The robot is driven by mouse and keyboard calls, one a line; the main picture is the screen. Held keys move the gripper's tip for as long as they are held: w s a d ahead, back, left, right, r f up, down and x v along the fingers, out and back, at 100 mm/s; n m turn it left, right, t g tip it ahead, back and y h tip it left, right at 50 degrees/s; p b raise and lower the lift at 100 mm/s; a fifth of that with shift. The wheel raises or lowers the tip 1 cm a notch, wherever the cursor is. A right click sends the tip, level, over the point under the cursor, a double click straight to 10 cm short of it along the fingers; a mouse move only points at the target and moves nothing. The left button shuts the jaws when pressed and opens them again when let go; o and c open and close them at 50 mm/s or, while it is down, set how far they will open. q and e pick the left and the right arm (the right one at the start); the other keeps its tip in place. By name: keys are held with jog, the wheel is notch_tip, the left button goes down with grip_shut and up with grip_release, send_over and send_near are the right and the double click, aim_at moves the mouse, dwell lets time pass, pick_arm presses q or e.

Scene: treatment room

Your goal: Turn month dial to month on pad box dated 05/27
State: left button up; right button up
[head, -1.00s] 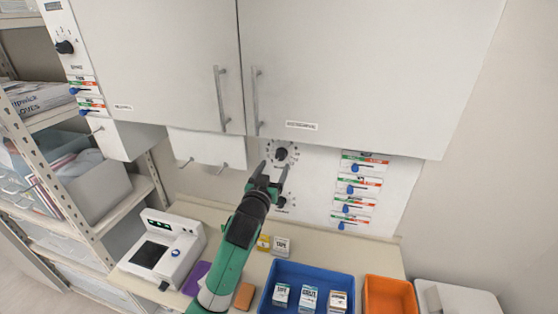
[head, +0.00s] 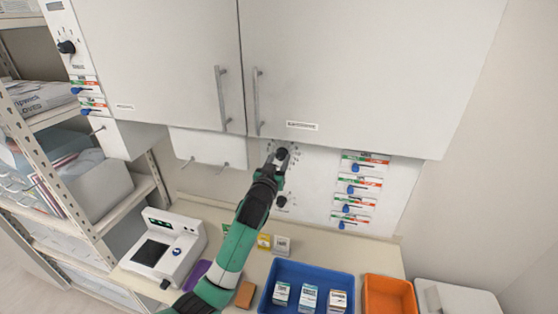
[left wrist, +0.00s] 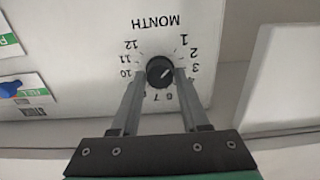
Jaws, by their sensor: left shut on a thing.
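The month dial (head: 282,153) is a round black knob on the white wall panel under the cabinet. In the left wrist view the dial (left wrist: 159,72) sits under the word MONTH with numbers around it, upside down in that picture. A pale pointer mark shows on its face, but I cannot tell which number it points to. My left gripper (head: 276,163) is shut on the dial, one finger on each side. Small boxes stand on the counter and in the blue tray (head: 267,303); their dates are too small to read. My right gripper is not in view.
A second black dial (head: 281,201) is just below. Several blue-handled sliders (head: 350,188) line the panel at the right. The cabinet (head: 340,70) overhangs the panel. A white device (head: 165,245) and an orange bin (head: 388,295) stand on the counter.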

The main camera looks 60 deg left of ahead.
pick_arm(q)
grip_shut()
jog(key=shift+m, duration=0.4)
jog(key=m+p, duration=0.3)
jog(key=m, duration=0.2)
jog(key=shift+r+m, duration=0.15)
jog(key=shift+m, duration=0.15)
jog(key=m+p, duration=0.3)
jog(key=m, duration=0.3)
jog(key=m+p, duration=0.1)
jog(key=m, duration=0.2)
jog(key=shift+m, duration=2.2)
